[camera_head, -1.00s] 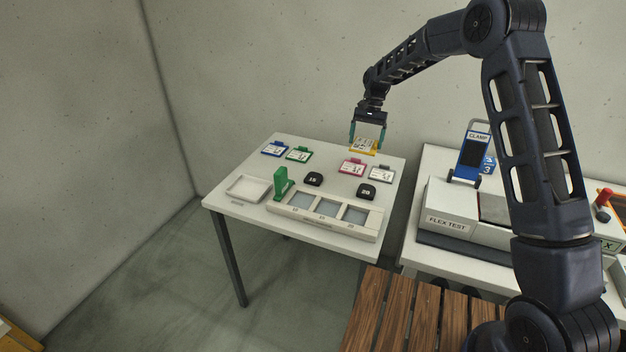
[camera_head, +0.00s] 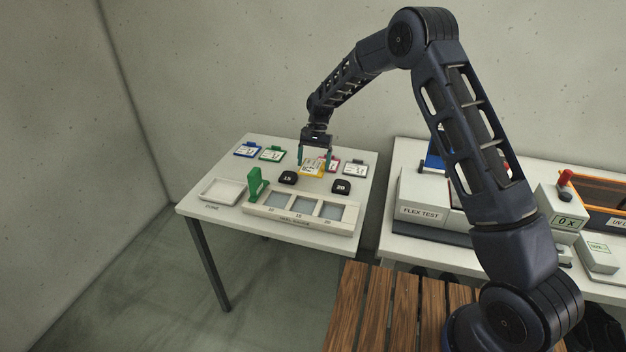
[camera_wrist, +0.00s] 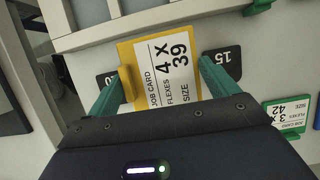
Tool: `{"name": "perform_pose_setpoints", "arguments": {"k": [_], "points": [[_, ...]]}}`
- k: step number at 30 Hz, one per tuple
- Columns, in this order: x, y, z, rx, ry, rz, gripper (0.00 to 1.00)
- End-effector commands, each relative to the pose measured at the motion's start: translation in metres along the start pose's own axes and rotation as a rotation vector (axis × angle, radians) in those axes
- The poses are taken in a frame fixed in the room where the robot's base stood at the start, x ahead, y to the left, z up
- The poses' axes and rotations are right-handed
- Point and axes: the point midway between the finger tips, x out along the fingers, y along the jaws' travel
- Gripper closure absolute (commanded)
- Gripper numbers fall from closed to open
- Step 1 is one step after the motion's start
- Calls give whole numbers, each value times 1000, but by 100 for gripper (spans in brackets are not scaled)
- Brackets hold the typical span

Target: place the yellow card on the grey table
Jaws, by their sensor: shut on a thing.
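The yellow card (camera_head: 311,169) is between the fingers of my gripper (camera_head: 314,160), which is shut on it. In the wrist view the card (camera_wrist: 165,60) shows its printed face, "JOB CARD, 4 X FLEXES, SIZE 39", between the teal fingertips (camera_wrist: 165,82). The light grey table (camera_head: 222,160) is under it. The card is over the middle of the table, behind the black blocks; I cannot tell whether it touches the top.
Blue (camera_head: 248,150), green (camera_head: 271,155), pink (camera_head: 332,165) and white (camera_head: 355,170) cards lie along the back. Black blocks 15 (camera_head: 288,177) and 20 (camera_head: 341,186) are close in front. The heel gauge tray (camera_head: 300,226), a green upright piece (camera_head: 257,184) and an empty tray (camera_head: 221,190) stand at the front.

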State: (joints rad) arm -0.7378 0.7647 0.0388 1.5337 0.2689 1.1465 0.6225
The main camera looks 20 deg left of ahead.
Motion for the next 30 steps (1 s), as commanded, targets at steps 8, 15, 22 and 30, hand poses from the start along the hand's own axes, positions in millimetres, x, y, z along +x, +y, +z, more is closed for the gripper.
{"name": "perform_pose_setpoints", "arguments": {"k": [8,15,22,30], "points": [[36,0,-15,0,0,0,43],[50,0,-21,0,-1,1,43],[76,0,-32,0,-1,0,43],[78,0,-33,0,0,0,43]]}}
